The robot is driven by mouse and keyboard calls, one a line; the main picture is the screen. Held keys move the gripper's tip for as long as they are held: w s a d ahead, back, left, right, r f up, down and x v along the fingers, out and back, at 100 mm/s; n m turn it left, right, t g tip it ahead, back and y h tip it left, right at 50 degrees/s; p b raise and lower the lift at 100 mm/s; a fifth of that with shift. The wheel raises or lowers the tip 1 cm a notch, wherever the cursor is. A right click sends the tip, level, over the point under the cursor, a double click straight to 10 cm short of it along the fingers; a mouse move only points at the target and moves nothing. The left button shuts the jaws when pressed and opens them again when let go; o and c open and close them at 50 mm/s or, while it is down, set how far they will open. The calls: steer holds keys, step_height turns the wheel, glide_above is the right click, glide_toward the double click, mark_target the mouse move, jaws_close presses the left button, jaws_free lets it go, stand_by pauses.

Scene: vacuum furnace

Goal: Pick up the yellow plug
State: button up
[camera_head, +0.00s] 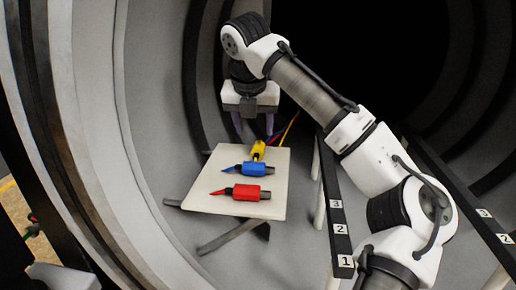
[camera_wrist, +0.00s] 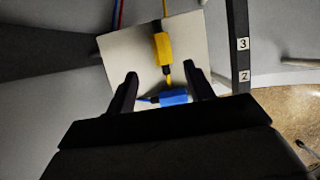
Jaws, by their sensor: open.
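The yellow plug (camera_head: 258,150) lies at the far end of a pale board, with the blue plug (camera_head: 252,169) and the red plug (camera_head: 247,192) nearer on the same board. My gripper (camera_head: 254,122) is above the far end of the board, pointing down, close to the yellow plug. In the wrist view, the yellow plug (camera_wrist: 162,48) is just beyond the fingertips, roughly in line with the gap between them. The blue plug (camera_wrist: 172,97) shows between the fingers, lower in that view. My gripper (camera_wrist: 160,82) is open and holds nothing. The red plug is hidden in the wrist view.
The board (camera_head: 222,203) sits inside the round furnace chamber. A dark rail (camera_head: 337,205) with number labels runs to its right. Cables (camera_head: 286,129) lead away behind the yellow plug. The curved chamber wall (camera_head: 150,100) rises on the left.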

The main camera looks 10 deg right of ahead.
mark_target(257, 147)
steer(key=shift+p+x, duration=0.65)
steer(key=shift+x, duration=2.9)
steer(key=shift+s+d, duration=0.1)
steer(key=shift+s, duration=0.05)
steer(key=shift+c, duration=0.4)
steer(key=c, duration=1.1)
jaws_close()
